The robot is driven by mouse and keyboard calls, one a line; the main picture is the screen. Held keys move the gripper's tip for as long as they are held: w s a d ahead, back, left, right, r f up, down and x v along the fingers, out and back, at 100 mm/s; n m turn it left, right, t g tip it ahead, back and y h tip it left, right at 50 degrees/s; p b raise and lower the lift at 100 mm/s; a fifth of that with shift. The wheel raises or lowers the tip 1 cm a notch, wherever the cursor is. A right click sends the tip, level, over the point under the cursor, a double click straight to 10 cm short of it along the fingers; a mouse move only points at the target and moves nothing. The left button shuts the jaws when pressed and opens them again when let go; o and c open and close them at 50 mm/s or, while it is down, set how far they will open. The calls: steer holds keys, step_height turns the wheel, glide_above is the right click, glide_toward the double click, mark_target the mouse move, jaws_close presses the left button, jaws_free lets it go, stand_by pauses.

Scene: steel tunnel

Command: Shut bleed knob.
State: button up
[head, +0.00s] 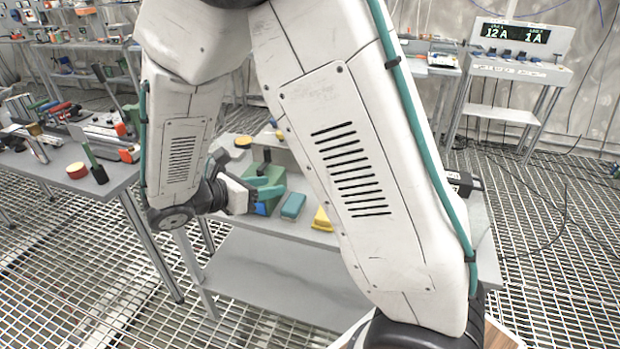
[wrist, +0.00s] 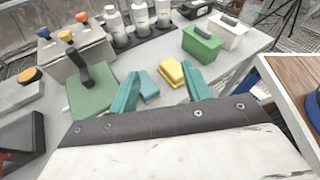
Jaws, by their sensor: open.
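In the wrist view a grey box at the upper left carries three small knobs: a blue knob (wrist: 43,33), a yellow knob (wrist: 65,36) and an orange knob (wrist: 81,17). I see no readable label, so I cannot tell which is the bleed knob. A green block with a black lever (wrist: 82,68) stands in front of that box. A grey box with an orange-yellow button (wrist: 30,75) is at the left edge. My gripper (wrist: 161,88) is open and empty, its teal fingers apart over the bench, right of the knobs and lever. In the head view my gripper (head: 264,184) is over the bench.
A teal block (wrist: 148,85) and a yellow block (wrist: 171,72) lie beyond the fingers. Several bottles (wrist: 140,22) stand in a dark rack. A green case (wrist: 202,44) and a white case (wrist: 229,33) stand at the right. The grey bench (head: 290,262) has a lower shelf.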

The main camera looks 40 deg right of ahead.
steer(key=s+d+r+m+g+y, duration=0.3)
steer(key=s+r+m+y, duration=0.3)
steer(key=s+m, duration=0.4)
steer(key=shift+s+d+r, duration=0.35)
steer(key=shift+s+r, duration=0.3)
steer(key=shift+s, duration=0.15)
steer(key=s+a+r+m+t+y, duration=0.2)
steer(key=s+m+y, duration=0.2)
steer(key=s+m, duration=0.1)
steer(key=s+a+r+m+t+y, duration=0.1)
steer(key=s+a+r+m+y, duration=0.1)
steer(key=s+m+y, duration=0.2)
steer(key=shift+s+a+r+m+t, duration=0.25)
steer(key=shift+s+r+m+t, duration=0.15)
steer(key=shift+s+m, duration=0.25)
